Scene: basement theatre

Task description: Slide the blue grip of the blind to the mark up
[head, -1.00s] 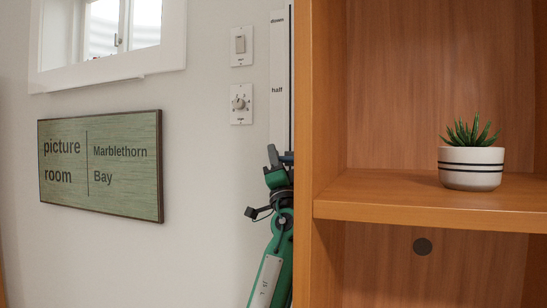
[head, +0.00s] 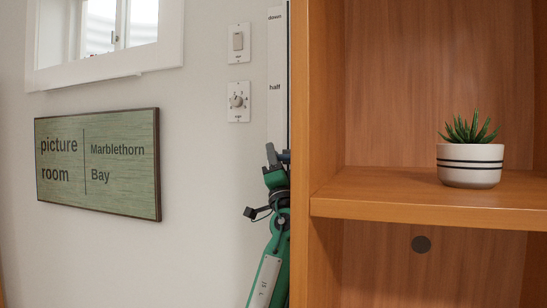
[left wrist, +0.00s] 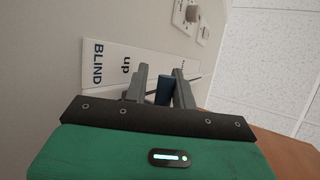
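The blind's scale strip (head: 277,110) runs down the wall beside the wooden shelf unit in the head view, with "down" at its top and "half" below; its lower part is hidden by my arm. In the left wrist view the label plate (left wrist: 108,70) reads "BLIND" and "up". The blue grip (left wrist: 163,91) stands between the fingers of my left gripper (left wrist: 160,76), close by the word "up". The fingers are apart, with a gap seen at the grip's left side. My left gripper (head: 279,158) also shows in the head view. My right gripper is not in view.
The wooden shelf unit (head: 326,110) stands close to the right of my left gripper. It holds a potted plant (head: 469,165). A switch (head: 238,42), a dial (head: 237,102) and a sign (head: 98,163) are on the wall to the left.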

